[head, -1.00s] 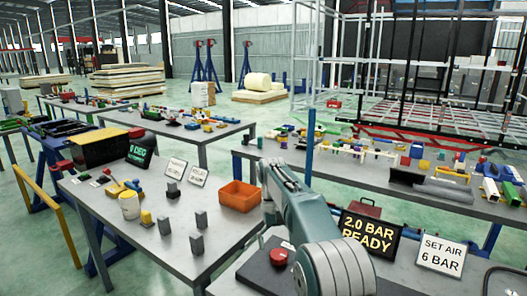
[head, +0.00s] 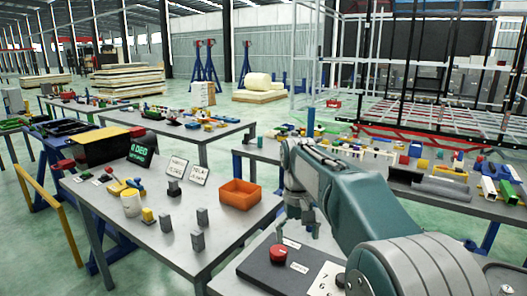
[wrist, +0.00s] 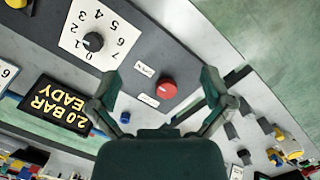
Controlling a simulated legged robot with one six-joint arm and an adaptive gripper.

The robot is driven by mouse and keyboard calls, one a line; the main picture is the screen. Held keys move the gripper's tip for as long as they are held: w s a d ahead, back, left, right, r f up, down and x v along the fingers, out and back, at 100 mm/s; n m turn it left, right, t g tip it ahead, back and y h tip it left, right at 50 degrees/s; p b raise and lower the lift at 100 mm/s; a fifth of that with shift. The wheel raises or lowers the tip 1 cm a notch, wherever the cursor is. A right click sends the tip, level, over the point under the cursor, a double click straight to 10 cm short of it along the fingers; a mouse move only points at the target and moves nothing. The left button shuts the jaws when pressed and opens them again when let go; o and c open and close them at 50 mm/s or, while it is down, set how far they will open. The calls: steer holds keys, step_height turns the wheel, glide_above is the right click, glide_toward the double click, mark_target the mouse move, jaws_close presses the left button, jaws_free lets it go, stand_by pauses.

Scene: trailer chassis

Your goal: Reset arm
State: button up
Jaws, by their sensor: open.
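My gripper (wrist: 160,88) is open and empty in the wrist view, with its two fingers spread apart. A red knob (wrist: 167,88) on a dark panel (wrist: 135,58) shows between the fingers, apart from them. In the head view my gripper (head: 303,212) points down above the same panel (head: 262,268), with the red knob (head: 278,254) below it. My arm crosses the lower right of the head view and hides part of that bench.
An orange bin (head: 240,194) and several small grey blocks (head: 197,240) stand on the left bench (head: 150,262). Another bench with parts is behind my arm.

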steer(key=s+d+r+m+t, duration=0.1)
steer(key=s+d+t, duration=0.2)
steer(key=s, duration=0.7)
steer(key=s+d+r+t, duration=0.1)
steer(key=s+d+t, duration=0.15)
steer(key=s, duration=0.65)
steer(key=s+d+f+t, duration=0.2)
steer(key=s+f, duration=0.2)
steer(key=s, duration=0.3)
steer(key=shift+s+f+m, duration=0.25)
steer(key=shift+f+m, duration=0.05)
steer(key=shift+f, duration=0.1)
